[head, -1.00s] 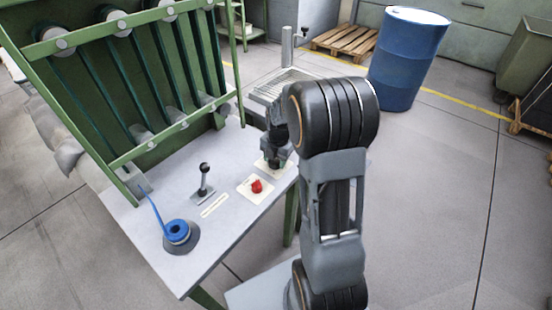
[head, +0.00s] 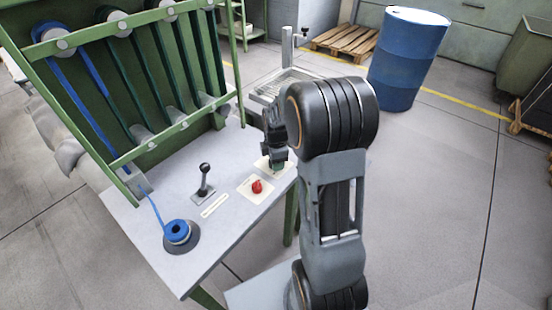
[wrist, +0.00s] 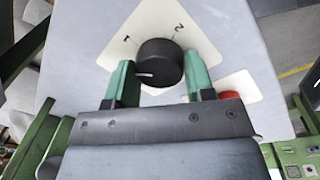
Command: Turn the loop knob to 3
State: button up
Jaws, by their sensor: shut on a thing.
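The loop knob (wrist: 158,60) is a round black knob on a white plate (wrist: 205,55) in the wrist view. Its white pointer mark faces the left of that picture, below the printed 1. A 2 is printed at the upper right; a 3 cannot be seen. My gripper (wrist: 160,76) has its green fingers on either side of the knob and is shut on it. In the head view my gripper (head: 277,160) is down at the table's right end, over the plate, and hides the knob.
A red knob (head: 257,187) sits on its own plate close by. A black-topped lever (head: 204,180) and a blue spool (head: 177,233) stand farther left on the grey table (head: 190,275). The green roller rack (head: 127,165) rises behind. A blue barrel (head: 405,60) stands on the floor.

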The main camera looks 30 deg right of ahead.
jog(key=m, duration=0.5)
jog(key=shift+m, duration=0.3)
jog(key=m, duration=0.4)
jog(key=shift+w+p, duration=0.1)
jog(key=shift+p, duration=0.25)
jog(key=m, duration=0.5)
jog(key=shift+m+g+h, duration=0.3)
jog(key=shift+m+g, duration=0.1)
jog(key=m, duration=0.4)
jog(key=shift+m, duration=0.3)
jog(key=m, duration=0.4)
jog(key=shift+w+m+g, duration=0.1)
jog(key=shift+m+g, duration=0.2)
jog(key=m, duration=0.9)
jog(key=shift+r+y+p, duration=0.1)
jog(key=shift+y+p, duration=0.3)
jog(key=m, duration=0.4)
jog(key=shift+m, duration=0.4)
